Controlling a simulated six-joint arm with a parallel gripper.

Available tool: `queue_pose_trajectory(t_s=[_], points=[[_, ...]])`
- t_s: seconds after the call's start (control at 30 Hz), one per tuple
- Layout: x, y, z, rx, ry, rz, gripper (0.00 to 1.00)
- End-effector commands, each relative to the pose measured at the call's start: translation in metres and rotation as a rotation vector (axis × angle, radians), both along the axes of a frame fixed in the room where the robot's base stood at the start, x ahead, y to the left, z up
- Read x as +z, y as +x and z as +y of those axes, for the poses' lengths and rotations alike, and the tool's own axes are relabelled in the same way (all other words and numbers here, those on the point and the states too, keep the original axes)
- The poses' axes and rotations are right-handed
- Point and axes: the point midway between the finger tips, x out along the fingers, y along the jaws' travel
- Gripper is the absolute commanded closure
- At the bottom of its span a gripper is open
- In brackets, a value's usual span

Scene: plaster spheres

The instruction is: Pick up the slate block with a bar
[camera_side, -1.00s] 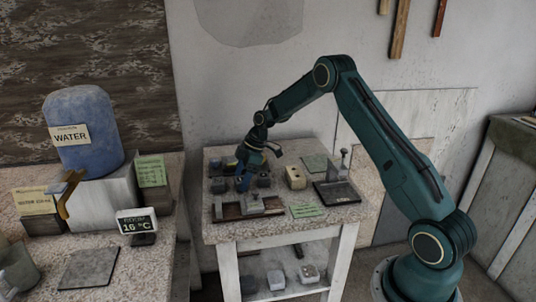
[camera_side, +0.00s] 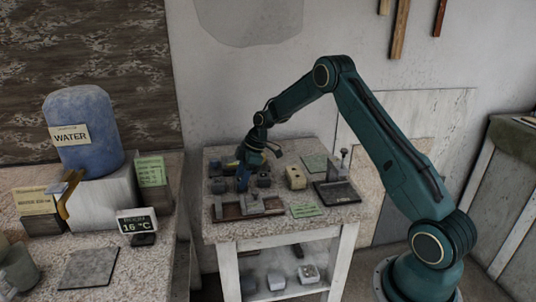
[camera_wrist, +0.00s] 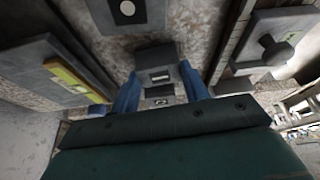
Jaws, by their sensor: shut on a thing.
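In the wrist view, a dark slate-grey block (camera_wrist: 154,57) with a pale bar mark on the face toward me sits between the two blue fingertips. My gripper (camera_wrist: 157,78) is shut on it. Another marked face (camera_wrist: 163,101) shows just nearer to me, between the fingers; I cannot tell whether it belongs to a separate block. In the side view my gripper (camera_side: 243,181) points down low over the speckled table, among small blocks. The held block cannot be made out there, behind the fingers.
A grey block (camera_side: 219,186) and a dark block (camera_side: 264,180) stand close on either side of my gripper. A cream block (camera_side: 296,177) is further right. A brown tray (camera_side: 228,212) lies in front, beside a green card (camera_side: 305,210). A dark plate with a post (camera_side: 337,193) is at right.

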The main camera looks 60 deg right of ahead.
Motion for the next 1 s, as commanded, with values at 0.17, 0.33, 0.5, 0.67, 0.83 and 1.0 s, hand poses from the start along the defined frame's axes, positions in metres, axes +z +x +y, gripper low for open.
queue_pose_trajectory(t_s=[0.17, 0.33, 0.5, 0.67, 0.83, 1.0], points=[[0.004, 0.000, 0.000, 0.001, 0.000, -0.002, 0.82], [0.015, 0.001, 0.000, 0.000, 0.000, -0.004, 0.82], [0.037, 0.001, -0.001, -0.001, -0.002, -0.004, 0.82], [0.067, 0.001, -0.001, 0.000, -0.002, -0.006, 0.82], [0.105, 0.001, -0.001, 0.001, -0.002, -0.006, 0.82], [0.143, 0.001, -0.001, 0.000, -0.003, -0.006, 0.82]])
